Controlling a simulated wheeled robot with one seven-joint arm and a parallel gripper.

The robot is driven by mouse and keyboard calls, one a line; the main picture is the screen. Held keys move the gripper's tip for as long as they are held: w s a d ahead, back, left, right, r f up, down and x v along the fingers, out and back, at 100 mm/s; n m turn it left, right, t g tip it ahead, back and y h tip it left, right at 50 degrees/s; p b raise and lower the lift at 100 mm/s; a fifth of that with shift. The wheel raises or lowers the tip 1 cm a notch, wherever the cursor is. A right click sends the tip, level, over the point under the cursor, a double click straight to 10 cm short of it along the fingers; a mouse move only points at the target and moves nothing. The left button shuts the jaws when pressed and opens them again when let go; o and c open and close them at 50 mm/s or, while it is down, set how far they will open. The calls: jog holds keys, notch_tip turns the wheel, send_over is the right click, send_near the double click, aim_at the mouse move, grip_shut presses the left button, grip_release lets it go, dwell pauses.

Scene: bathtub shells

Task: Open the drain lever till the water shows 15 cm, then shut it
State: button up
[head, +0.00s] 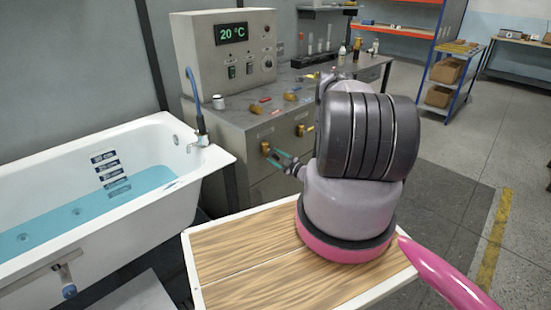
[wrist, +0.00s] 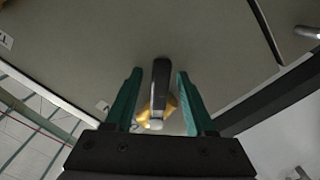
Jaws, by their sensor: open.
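The white bathtub (head: 205,165) at left holds blue water (head: 60,222). Dark level labels (head: 108,168) run down its inner wall to the water; their figures are too small to read. My gripper (head: 280,158) is open at the grey cabinet's front, beside a brass-based lever (head: 265,148). In the wrist view, the lever's dark handle (wrist: 161,82) stands between my two green fingers (wrist: 158,92), with a gap on each side. Its brass base (wrist: 171,104) shows behind. I cannot read which lever is the drain lever.
A second brass lever (head: 301,130) is farther right on the cabinet (head: 235,135). A control box (head: 232,50) above reads 20 °C. A blue-handled fitting (head: 69,291) is on the tub's near side. A wooden-topped surface (head: 250,265) lies in front.

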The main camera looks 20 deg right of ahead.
jog(key=shift+c, duration=0.3)
grip_shut()
dwell(1.1)
